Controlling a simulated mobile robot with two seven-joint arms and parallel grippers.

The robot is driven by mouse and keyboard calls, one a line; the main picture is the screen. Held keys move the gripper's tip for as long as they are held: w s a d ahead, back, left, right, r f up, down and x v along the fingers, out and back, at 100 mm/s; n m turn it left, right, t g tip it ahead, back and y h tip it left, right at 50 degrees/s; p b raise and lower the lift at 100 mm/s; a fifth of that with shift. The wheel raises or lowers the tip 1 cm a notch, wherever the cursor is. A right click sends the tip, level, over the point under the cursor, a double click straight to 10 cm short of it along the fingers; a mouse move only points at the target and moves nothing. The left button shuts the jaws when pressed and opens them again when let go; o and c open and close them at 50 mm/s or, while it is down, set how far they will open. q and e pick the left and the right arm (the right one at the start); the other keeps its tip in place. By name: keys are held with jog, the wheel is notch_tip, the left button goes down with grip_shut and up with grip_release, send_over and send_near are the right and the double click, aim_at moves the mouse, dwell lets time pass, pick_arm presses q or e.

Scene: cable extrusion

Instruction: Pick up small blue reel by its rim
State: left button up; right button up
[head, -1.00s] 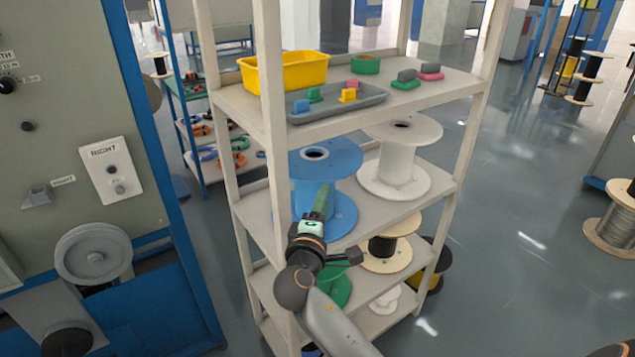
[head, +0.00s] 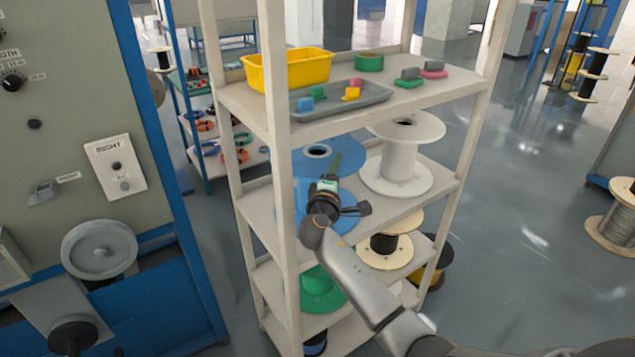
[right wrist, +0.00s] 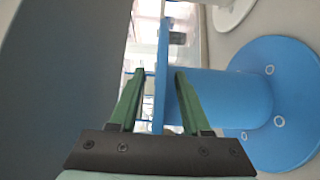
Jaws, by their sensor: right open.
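The blue reel (head: 298,165) stands upright on the second shelf from the top, just under the top shelf. My right gripper (head: 334,170) is open in front of it, hiding part of its drum and flanges. In the right wrist view, the two green fingers (right wrist: 160,78) stand apart on either side of the reel's upper flange (right wrist: 163,62), seen nearly edge-on. The drum (right wrist: 235,97) and lower flange (right wrist: 290,110) lie to the right of the fingers. I cannot tell whether a finger touches the flange. My left gripper is not in view.
A white reel (head: 398,180) stands right beside the blue one. The shelf post (head: 280,180) rises close on the left. The top shelf holds a yellow bin (head: 290,72) and a grey tray (head: 375,95). A green reel (head: 318,292) and black-wound reel (head: 385,245) are below.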

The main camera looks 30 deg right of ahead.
jog(key=shift+w+d, duration=0.15)
jog(key=shift+c, duration=0.4)
grip_shut()
dwell(0.9)
jog(key=shift+r, duration=0.15)
